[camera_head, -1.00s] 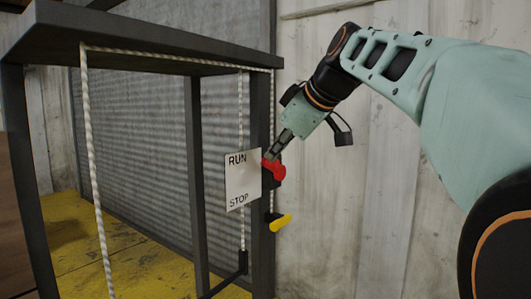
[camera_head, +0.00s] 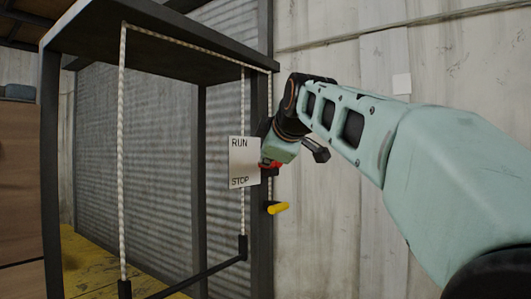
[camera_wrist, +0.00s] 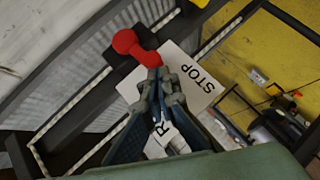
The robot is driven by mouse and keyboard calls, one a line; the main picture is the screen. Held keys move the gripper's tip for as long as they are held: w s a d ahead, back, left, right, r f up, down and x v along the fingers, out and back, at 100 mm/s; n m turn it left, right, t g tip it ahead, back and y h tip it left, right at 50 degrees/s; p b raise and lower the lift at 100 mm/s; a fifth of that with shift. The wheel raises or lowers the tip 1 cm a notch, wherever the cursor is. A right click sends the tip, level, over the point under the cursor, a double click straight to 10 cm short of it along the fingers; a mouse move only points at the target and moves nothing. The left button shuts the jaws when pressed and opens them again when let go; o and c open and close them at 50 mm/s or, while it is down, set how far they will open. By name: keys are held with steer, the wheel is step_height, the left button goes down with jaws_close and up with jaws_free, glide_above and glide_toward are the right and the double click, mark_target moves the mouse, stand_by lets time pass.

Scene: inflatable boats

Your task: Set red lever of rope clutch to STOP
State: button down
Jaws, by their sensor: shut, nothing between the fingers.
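The red lever (camera_head: 270,166) is on the dark post, beside the right edge of the white RUN/STOP sign (camera_head: 243,176). It sits at about mid-height of the sign, between the two words. In the wrist view the lever (camera_wrist: 126,42) lies over a dark clutch body (camera_wrist: 113,53), with one end at my fingertips. My gripper (camera_wrist: 157,78) is shut with nothing held, its tips at or very near the lever. Contact is not clear. In the head view my gripper (camera_head: 267,158) comes from the upper right and partly hides the lever.
A yellow handle (camera_head: 278,208) sticks out from the post below the red lever. White ropes (camera_head: 122,150) run along the dark frame (camera_head: 50,180). A corrugated wall stands behind. The wall to the right is clear apart from a small white plate (camera_head: 402,83).

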step_height(320, 180, down, 3)
steer(key=n+t+b, duration=0.1)
steer(key=t+b, duration=0.1)
steer(key=b, duration=0.4)
steer(key=shift+d+n, duration=0.1)
steer(key=shift+n, duration=0.3)
step_height(320, 180, up, 10)
stand_by(0.4)
stand_by(0.4)
